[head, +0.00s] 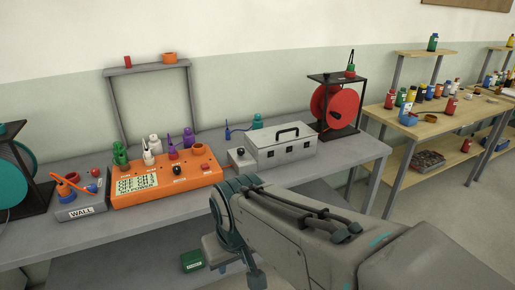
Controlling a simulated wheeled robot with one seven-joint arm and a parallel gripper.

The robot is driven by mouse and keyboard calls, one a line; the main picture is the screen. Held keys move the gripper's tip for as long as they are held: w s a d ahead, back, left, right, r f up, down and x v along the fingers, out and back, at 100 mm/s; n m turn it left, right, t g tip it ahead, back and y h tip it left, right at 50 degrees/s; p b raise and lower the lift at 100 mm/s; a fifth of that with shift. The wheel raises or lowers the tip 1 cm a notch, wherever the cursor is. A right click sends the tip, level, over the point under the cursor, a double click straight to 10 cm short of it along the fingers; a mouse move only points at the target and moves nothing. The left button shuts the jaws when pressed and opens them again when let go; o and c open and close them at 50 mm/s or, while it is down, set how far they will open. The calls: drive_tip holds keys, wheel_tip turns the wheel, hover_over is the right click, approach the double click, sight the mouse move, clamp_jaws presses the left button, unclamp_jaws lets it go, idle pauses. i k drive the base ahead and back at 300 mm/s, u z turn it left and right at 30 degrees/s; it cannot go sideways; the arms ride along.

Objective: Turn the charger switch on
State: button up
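An orange charger box (150,196) sits on the grey bench, with a pale label panel (137,184) on its front left that seems to read "NO POWER". A black knob (177,169) and a small red part (206,168) are on its right half; I cannot tell which is the switch or how it is set. Green, white and purple items stand along its back. My gripper end (236,262) hangs low in front of the bench, below and right of the charger and apart from it. Its fingers are not clearly visible.
A grey box marked WALL (80,211) is left of the charger. A grey metal case (282,149) and a red reel (334,104) stand to the right. A grey frame (148,69) rises behind. A wooden table (437,120) is further right.

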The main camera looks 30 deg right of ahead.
sight(240, 151)
drive_tip(key=z, duration=0.6)
drive_tip(key=i, duration=1.1)
drive_tip(key=z, duration=0.55)
drive_tip(key=k, duration=0.5)
drive_tip(key=u, duration=0.55)
drive_tip(key=i, duration=0.45)
drive_tip(key=z, duration=0.15)
